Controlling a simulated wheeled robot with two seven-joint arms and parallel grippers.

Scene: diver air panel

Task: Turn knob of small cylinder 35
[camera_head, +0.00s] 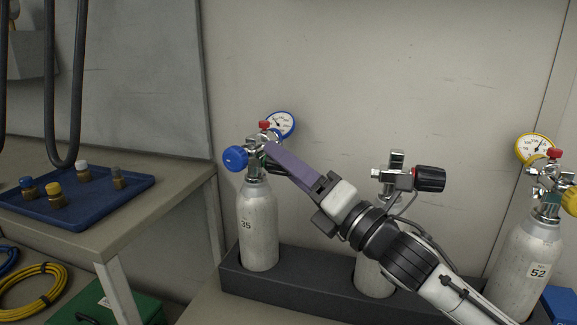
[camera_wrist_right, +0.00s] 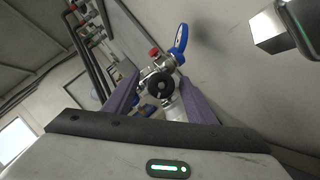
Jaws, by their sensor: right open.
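Small cylinder 35 (camera_head: 258,225) stands upright in the rack at the left, white with a "35" label. Its blue knob (camera_head: 235,158) sticks out to the left of its metal valve. A blue-rimmed gauge (camera_head: 281,124) and a small red knob (camera_head: 264,124) sit above the valve. My right gripper (camera_head: 268,152) reaches in from the right, its purple fingers at the valve and hiding part of it. In the right wrist view, the fingers are apart with a dark round valve part (camera_wrist_right: 160,86) between them; contact cannot be told. My left gripper is out of view.
The dark rack (camera_head: 305,288) also holds a middle cylinder with a black knob (camera_head: 430,179), partly behind my arm, and cylinder 52 (camera_head: 525,255) at the right. A bench with a blue tray (camera_head: 112,197) of several fittings stands left. The wall is close behind.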

